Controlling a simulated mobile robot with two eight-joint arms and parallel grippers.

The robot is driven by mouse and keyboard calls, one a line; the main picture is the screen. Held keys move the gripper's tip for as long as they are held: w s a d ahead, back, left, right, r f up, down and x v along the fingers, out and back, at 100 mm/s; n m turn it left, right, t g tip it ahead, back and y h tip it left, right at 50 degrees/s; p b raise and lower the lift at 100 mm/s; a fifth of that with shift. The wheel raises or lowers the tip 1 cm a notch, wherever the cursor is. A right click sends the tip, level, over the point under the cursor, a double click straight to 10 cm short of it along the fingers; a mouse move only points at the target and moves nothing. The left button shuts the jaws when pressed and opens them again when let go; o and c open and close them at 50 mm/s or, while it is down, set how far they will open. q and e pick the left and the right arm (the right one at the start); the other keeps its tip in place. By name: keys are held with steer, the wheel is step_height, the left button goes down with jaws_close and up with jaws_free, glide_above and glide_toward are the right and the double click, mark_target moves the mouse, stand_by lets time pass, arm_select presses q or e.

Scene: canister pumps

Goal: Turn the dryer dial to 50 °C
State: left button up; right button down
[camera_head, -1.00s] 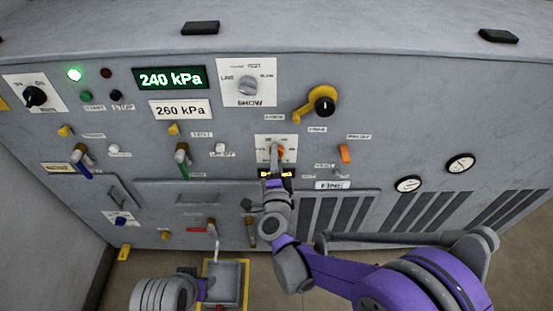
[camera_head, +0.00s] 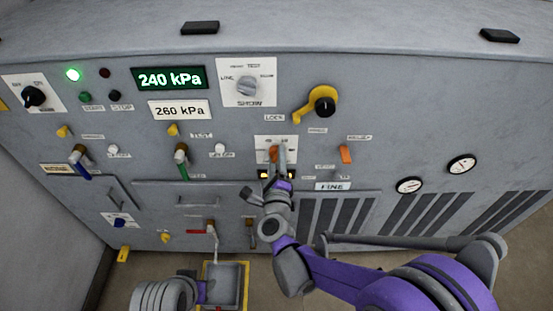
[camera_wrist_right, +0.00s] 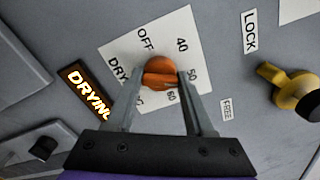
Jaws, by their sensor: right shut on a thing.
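The orange dryer dial (camera_wrist_right: 160,73) sits on a white plate marked OFF, 40, 50, 60 and a partly hidden DRY word. My right gripper (camera_wrist_right: 162,84) is shut on the dial, one finger on each side. The right end of the dial's ridge lies close to the 50 mark; which end points is hard to tell. In the head view the right gripper (camera_head: 281,153) covers part of the dial (camera_head: 273,155). A lit sign (camera_wrist_right: 88,92) reads DRYING, its end cut off by a finger. My left gripper (camera_head: 205,290) is low at the left; its fingers are unclear.
A yellow lock lever with a black knob (camera_head: 323,106) is up and right of the dial. An orange lever (camera_head: 345,153) is close on the right. A green display (camera_head: 169,78) reads 240 kPa. A grey tray (camera_head: 241,296) stands below on the floor.

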stand_by(0.5)
steer(key=shift+c, duration=1.4)
jaws_free()
steer(key=s, duration=1.1)
steer(key=shift+w, duration=0.1)
